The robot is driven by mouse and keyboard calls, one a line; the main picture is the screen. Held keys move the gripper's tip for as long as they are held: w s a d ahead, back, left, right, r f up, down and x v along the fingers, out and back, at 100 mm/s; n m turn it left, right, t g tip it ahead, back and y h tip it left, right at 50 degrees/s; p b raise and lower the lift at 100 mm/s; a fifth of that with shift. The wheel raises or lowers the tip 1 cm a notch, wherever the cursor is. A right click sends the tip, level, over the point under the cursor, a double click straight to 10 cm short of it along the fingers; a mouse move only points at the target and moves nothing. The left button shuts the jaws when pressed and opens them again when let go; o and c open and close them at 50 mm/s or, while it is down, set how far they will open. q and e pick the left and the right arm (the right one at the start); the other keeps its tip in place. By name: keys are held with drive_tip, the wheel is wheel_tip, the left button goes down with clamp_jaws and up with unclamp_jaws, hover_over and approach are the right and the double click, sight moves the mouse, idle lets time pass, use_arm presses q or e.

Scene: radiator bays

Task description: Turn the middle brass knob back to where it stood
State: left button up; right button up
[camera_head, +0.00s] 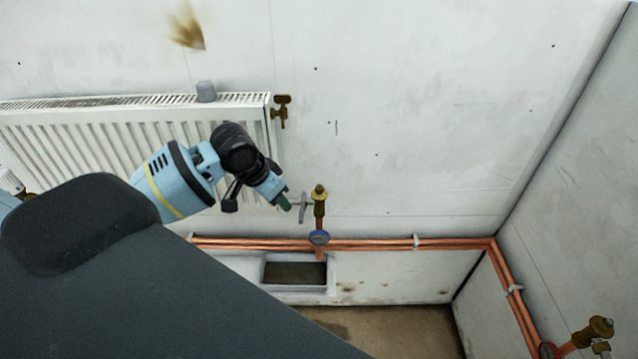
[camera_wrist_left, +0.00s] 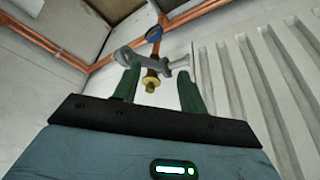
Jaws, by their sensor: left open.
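The middle brass knob (camera_head: 319,192) sits on a short copper riser off the pipe run, right of the radiator. A grey lever-like piece (camera_head: 303,207) stands out to its left. My left gripper (camera_head: 286,203) is just left of this piece. In the left wrist view its two green fingers (camera_wrist_left: 158,78) are apart, and the brass knob (camera_wrist_left: 150,80) shows between them. The grey piece (camera_wrist_left: 150,56) crosses near the fingertips; I cannot tell whether they touch it. My right gripper is not in view.
A white radiator (camera_head: 100,135) hangs behind my left arm, with a brass valve (camera_head: 281,110) at its upper right corner. A blue round gauge (camera_head: 318,237) sits below the knob on the copper pipes (camera_head: 370,244). Another brass knob (camera_head: 600,327) is at lower right. The wall right of the middle knob is clear.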

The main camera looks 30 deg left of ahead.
use_arm(q)
hover_over(319, 188)
drive_tip(key=s, duration=0.2)
drive_tip(key=shift+a, duration=0.3)
drive_tip(key=x, duration=0.3)
drive_tip(key=shift+f, duration=0.4)
drive_tip(key=shift+w+f, duration=0.25)
drive_tip(key=shift+f, duration=0.3)
drive_tip(key=shift+c, duration=0.3)
clamp_jaws()
